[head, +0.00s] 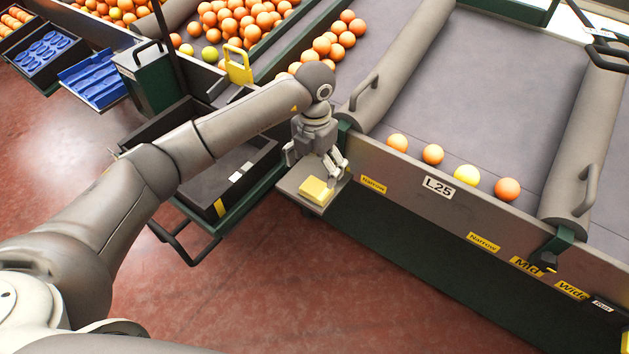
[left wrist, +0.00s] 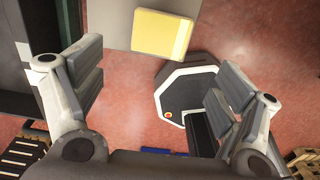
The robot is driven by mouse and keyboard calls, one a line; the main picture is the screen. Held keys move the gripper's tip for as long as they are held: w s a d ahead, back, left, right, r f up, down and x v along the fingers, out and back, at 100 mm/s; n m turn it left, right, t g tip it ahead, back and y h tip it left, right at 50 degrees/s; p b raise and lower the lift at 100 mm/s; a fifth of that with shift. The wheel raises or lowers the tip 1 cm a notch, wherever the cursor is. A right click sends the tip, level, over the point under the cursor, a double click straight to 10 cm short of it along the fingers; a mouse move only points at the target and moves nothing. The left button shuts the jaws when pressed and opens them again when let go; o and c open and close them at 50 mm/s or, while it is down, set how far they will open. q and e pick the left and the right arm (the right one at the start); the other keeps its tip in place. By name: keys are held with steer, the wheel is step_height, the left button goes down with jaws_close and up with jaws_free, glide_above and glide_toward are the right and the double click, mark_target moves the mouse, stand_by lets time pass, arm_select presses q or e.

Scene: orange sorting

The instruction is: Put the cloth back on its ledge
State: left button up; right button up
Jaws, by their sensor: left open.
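The cloth (head: 316,190) is a folded yellow pad lying flat on a small grey ledge (head: 290,183) at the near left corner of the belt's front panel. It also shows in the left wrist view (left wrist: 161,34), on the pale ledge (left wrist: 110,22) at the top. My left gripper (head: 316,168) is just above and behind the cloth, fingers pointing down. In the left wrist view the fingers (left wrist: 158,88) are spread wide with nothing between them, and the cloth lies beyond their tips, apart from them. My right gripper is not in view.
A dark crate (head: 232,182) on a green stand is left of the ledge. Several oranges (head: 433,154) line the belt's front panel (head: 400,172), labelled L25. A roller with a handle (head: 365,92) stands close right of my left gripper. Red floor in front is clear.

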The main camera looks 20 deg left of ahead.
arm_select(q)
step_height(320, 180, up, 4)
steer(key=shift+f, duration=0.1)
stand_by(0.5)
